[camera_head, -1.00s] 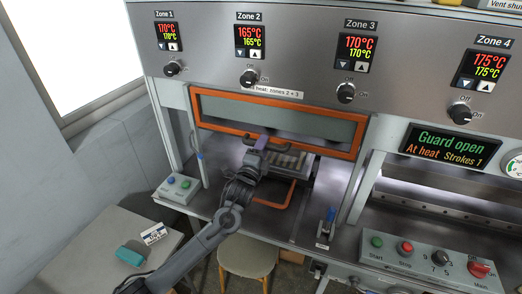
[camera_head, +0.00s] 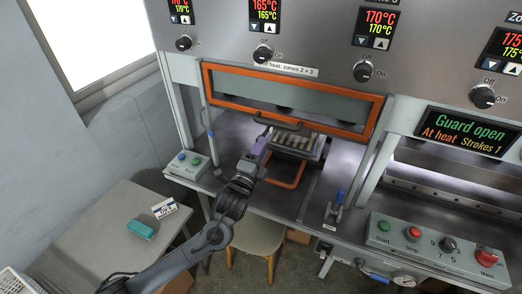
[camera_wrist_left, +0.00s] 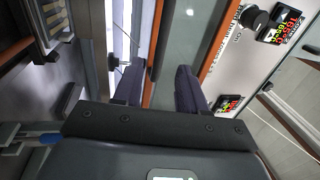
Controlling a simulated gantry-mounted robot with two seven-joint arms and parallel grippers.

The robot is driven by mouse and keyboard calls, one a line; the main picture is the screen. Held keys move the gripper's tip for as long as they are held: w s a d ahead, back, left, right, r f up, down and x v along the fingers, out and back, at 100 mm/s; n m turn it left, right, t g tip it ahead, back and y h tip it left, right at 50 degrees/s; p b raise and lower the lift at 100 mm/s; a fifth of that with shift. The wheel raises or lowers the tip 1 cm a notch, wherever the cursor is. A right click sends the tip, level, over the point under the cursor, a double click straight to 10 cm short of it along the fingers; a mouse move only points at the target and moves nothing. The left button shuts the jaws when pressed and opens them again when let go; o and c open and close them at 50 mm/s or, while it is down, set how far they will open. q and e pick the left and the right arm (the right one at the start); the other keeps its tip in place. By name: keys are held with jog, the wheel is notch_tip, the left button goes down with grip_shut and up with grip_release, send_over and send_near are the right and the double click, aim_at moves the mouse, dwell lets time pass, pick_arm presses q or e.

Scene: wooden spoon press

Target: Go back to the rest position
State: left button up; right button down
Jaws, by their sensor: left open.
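My left gripper (camera_head: 262,146) is in front of the open press, below and a little left of the guard's dark handle (camera_head: 278,123), apart from it. In the left wrist view its two dark fingers (camera_wrist_left: 158,85) stand wide apart with nothing between them. The orange-framed guard (camera_head: 290,94) is raised, and the display (camera_head: 462,133) reads "Guard open". A tray with pale slats or spoons (camera_head: 297,143) sits in the press opening behind the gripper, partly hidden by it. My right gripper is out of view.
An orange loop handle (camera_head: 287,182) sticks out below the tray. A two-button box (camera_head: 188,164) is left of the gripper. A side table (camera_head: 113,220) with a teal item (camera_head: 141,229) and a stool (camera_head: 257,236) stand below. A control box (camera_head: 440,246) is at right.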

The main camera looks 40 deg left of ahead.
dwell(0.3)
pick_arm(q)
jog(key=s+d+f+n+g+h, duration=0.1)
jog(key=s+d+f+g, duration=0.1)
jog(key=s+d+f, duration=0.3)
jog(key=s+d+f+g+h, duration=0.1)
jog(key=s+f+g+h, duration=0.1)
jog(key=s+f, duration=0.35)
jog(key=s+d+f+n+g+h, duration=0.1)
jog(key=s+d+f, duration=0.2)
jog(key=f, duration=0.5)
jog(key=s+d+f+n+g+h, duration=0.2)
jog(key=s+d+f+n+g, duration=0.15)
jog(key=s+d+g, duration=0.35)
jog(key=s+d+n+g, duration=0.25)
jog(key=s+n, duration=0.35)
jog(key=s, duration=0.4)
notch_tip(320, 180, up, 22)
jog(key=p, duration=2.2)
jog(key=shift+s+a+n+g+h, duration=0.25)
jog(key=shift+s+n+g+h, duration=0.1)
jog(key=shift+g+h, duration=0.1)
jog(key=shift+f, duration=0.15)
